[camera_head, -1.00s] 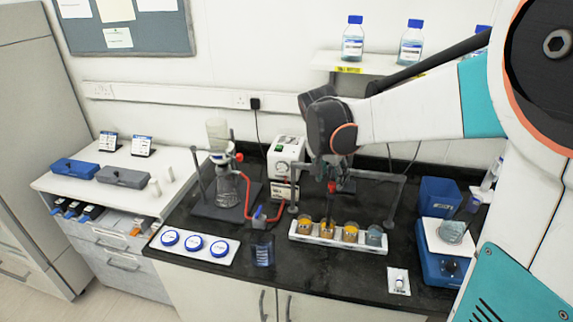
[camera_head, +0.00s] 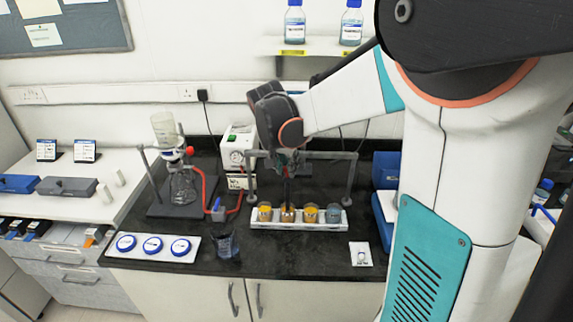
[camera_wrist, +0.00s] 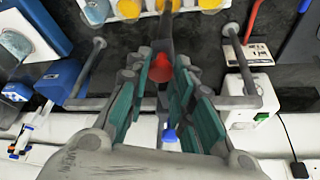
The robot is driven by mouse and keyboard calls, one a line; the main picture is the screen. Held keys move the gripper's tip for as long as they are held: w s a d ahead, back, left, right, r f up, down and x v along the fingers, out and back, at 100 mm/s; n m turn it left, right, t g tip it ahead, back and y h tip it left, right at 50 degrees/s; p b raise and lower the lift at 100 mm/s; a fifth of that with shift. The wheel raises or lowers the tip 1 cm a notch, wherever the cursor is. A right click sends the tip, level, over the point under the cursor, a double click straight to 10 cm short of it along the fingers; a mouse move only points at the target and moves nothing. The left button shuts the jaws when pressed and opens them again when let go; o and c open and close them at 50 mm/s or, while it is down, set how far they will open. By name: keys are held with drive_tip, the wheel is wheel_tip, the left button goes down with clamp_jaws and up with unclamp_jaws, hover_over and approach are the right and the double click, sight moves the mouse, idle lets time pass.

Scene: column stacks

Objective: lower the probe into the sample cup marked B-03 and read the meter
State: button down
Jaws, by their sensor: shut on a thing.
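A white rack (camera_head: 262,223) on the black bench holds a row of clear sample cups. Three have orange-yellow contents, the left cup (camera_head: 265,213), the second cup (camera_head: 287,214) and the third cup (camera_head: 310,213); the right cup (camera_head: 333,214) is grey-blue. Their markings are too small to read. My gripper (camera_head: 287,166) is above the row, shut on a dark thin probe (camera_head: 287,190) pointing down at the second cup. I cannot tell whether its tip is inside. The wrist view shows my gripper's teal pads (camera_wrist: 163,60) and a red part between them. A white dial box (camera_head: 237,146) stands behind; its reading is illegible.
A grey frame (camera_head: 349,180) spans behind the rack. Left are a clamped flask (camera_head: 184,185) with red tubing, a dark-blue beaker (camera_head: 225,246) and a tray of blue-lidded dishes (camera_head: 152,246). Bare bench lies before the rack.

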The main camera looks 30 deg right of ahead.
wheel_tip(320, 180, up, 6)
drive_tip(key=p, duration=0.4)
drive_tip(key=shift+r, duration=0.15)
drive_tip(key=shift+w, duration=0.15)
drive_tip(key=c, duration=1.4)
unclamp_jaws()
drive_tip(key=v, duration=1.2)
